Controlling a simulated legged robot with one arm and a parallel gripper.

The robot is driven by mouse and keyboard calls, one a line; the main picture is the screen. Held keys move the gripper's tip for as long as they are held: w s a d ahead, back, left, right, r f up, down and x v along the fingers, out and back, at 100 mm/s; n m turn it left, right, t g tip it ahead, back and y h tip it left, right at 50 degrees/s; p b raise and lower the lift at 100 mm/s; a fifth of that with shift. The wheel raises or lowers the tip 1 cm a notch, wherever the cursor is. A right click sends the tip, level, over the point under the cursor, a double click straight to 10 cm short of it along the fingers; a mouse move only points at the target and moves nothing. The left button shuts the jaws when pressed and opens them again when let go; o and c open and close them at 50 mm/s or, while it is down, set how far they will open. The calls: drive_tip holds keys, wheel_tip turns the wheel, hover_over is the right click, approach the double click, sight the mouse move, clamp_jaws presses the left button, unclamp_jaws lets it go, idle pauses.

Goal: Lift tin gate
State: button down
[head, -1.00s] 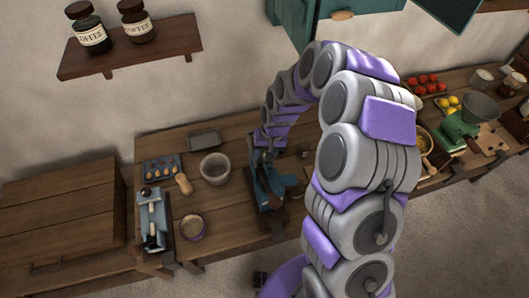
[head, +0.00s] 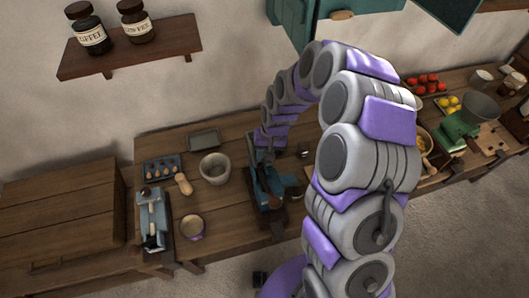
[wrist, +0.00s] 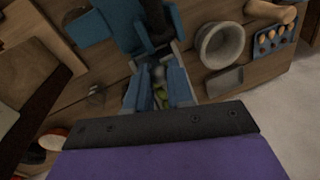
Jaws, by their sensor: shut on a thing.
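A blue metal device (head: 268,188) stands on the wooden bench, partly behind my arm in the head view. It also shows at the top of the wrist view (wrist: 122,20), with a dark upright part (wrist: 156,22). My gripper (head: 263,150) is at the back of the device. In the wrist view my gripper (wrist: 158,82) is shut on a small pale, rounded part of the device (wrist: 158,72), seen between the fingers. I cannot tell clearly which part is the tin gate. The fingers and my arm hide much of the grip.
A grey pot (head: 215,168), an egg tray (head: 163,170), a flat tin (head: 204,139) and a small bowl (head: 191,227) stand left of the device. A blue-grey appliance (head: 152,220) is at the front left. A green appliance (head: 455,133) stands at the right. A shelf (head: 130,45) hangs above.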

wheel_tip(320, 180, up, 2)
drive_tip(key=shift+r, duration=0.25)
drive_tip(key=c, duration=1)
unclamp_jaws()
drive_tip(key=shift+f, duration=0.1)
drive_tip(key=d+r, duration=0.1)
drive_tip(key=r, duration=0.4)
drive_tip(key=d+r, duration=0.1)
drive_tip(key=r, duration=0.5)
drive_tip(key=d+r, duration=0.1)
drive_tip(key=r, duration=0.5)
drive_tip(key=shift+w+d, duration=0.1)
drive_tip(key=shift+w, duration=0.1)
drive_tip(key=s+d+f+b, duration=0.2)
drive_tip(key=s+d+b, duration=0.1)
drive_tip(key=s, duration=0.8)
drive_tip(key=s+d+f+g+h+b, duration=0.1)
drive_tip(key=s+d+b, duration=0.3)
drive_tip(key=s, duration=0.7)
drive_tip(key=s+d+f+m+h+b, duration=0.1)
drive_tip(key=s+d+f+b, duration=0.2)
drive_tip(key=s, duration=0.7)
drive_tip(key=shift+s+d+f+g, duration=0.2)
drive_tip(key=shift+s+f+g, duration=0.15)
drive_tip(key=shift+f, duration=0.2)
